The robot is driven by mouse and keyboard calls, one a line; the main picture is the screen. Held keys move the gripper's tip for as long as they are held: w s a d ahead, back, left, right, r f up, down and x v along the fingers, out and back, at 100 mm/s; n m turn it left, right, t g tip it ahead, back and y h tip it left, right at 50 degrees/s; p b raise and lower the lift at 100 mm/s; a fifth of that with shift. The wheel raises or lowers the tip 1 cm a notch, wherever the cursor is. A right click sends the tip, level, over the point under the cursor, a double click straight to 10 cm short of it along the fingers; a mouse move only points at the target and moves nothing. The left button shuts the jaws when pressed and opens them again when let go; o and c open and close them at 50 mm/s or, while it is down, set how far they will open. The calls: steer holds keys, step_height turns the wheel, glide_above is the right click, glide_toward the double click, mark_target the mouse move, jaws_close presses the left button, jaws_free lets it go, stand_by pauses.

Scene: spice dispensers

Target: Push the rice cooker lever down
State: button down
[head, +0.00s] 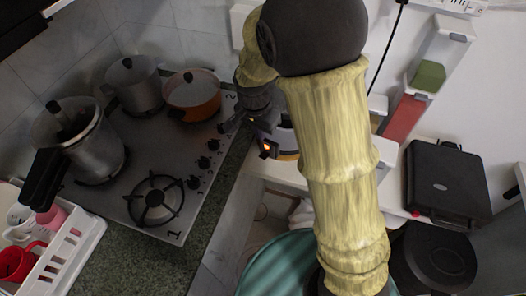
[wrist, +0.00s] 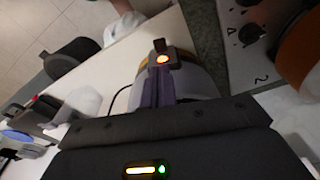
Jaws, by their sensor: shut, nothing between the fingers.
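The rice cooker (head: 287,135) stands on the white counter beside the stove, partly hidden behind my arm in the head view. It has a pale body with a dark front panel and a lit orange light. In the wrist view the cooker (wrist: 195,78) shows its rounded pale side, with the dark panel and orange light (wrist: 162,59) beyond my fingers. My gripper (wrist: 160,76) is shut and empty, its fingers close to that panel. I cannot tell whether they touch it. The lever is not clearly visible.
The stove (head: 133,212) is to the left with two grey pots and an orange pot (head: 192,95). A white rack (head: 72,243) with cups is at lower left. A spice dispenser (head: 415,95) and a black case (head: 447,178) are to the right.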

mark_target(264, 155)
steer(key=shift+d, duration=0.1)
steer(key=f, duration=0.3)
steer(key=f+p, duration=0.1)
steer(key=f, duration=0.2)
steer(key=w+d+f, duration=0.1)
steer(key=f, duration=0.2)
steer(key=shift+s+a+f+p, duration=0.1)
steer(key=shift+a+f+p, duration=0.1)
steer(key=shift+f+p, duration=0.15)
